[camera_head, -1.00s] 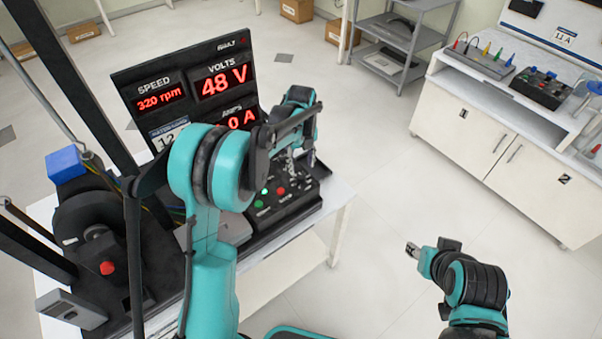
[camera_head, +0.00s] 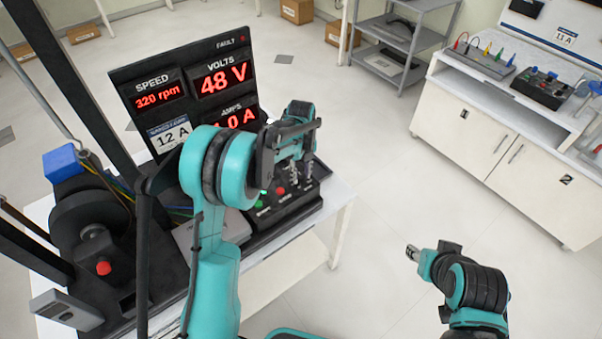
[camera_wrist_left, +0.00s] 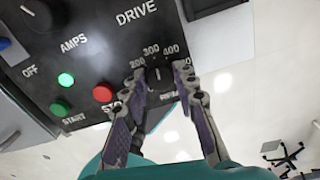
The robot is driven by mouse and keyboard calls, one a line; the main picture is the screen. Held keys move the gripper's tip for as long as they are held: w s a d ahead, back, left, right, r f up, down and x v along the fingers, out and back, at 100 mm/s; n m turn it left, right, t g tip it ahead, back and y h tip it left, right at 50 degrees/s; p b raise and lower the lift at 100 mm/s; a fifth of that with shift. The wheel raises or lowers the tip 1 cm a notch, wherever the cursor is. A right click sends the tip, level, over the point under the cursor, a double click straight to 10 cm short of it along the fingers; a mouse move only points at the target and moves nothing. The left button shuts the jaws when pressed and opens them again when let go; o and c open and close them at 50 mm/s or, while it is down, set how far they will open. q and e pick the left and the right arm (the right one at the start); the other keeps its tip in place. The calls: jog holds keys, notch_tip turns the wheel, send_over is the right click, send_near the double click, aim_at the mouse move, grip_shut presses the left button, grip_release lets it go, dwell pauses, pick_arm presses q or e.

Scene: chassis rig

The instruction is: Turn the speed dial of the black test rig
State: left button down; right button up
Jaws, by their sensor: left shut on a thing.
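The black test rig's control panel (camera_head: 268,209) stands on the bench, partly hidden behind my left arm. In the left wrist view the speed dial (camera_wrist_left: 158,75) is a dark round knob with a scale of 200, 300, 400 around it. My left gripper (camera_wrist_left: 158,90) has a finger on each side of the dial and is shut on it. In the head view the left gripper (camera_head: 295,178) is over the panel's right part. The rig's display (camera_head: 190,90) reads 320 rpm and 48 V; the amps figure is partly hidden. My right gripper (camera_head: 412,252) is far from the rig.
The wrist view shows a green START button (camera_wrist_left: 60,108), a red button (camera_wrist_left: 103,92) and the AMPS knob (camera_wrist_left: 42,14). A motor unit (camera_head: 95,245) is at the left. A white cabinet (camera_head: 500,150) stands at the right, with open floor between.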

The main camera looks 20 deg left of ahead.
pick_arm(q)
jog(key=n, duration=0.3)
jog(key=shift+n, duration=0.4)
jog(key=n, duration=0.3)
jog(key=shift+n, duration=0.4)
jog(key=n, duration=1)
jog(key=shift+n, duration=0.4)
jog(key=n, duration=0.3)
jog(key=shift+n, duration=0.3)
jog(key=n, duration=0.6)
jog(key=shift+n, duration=0.4)
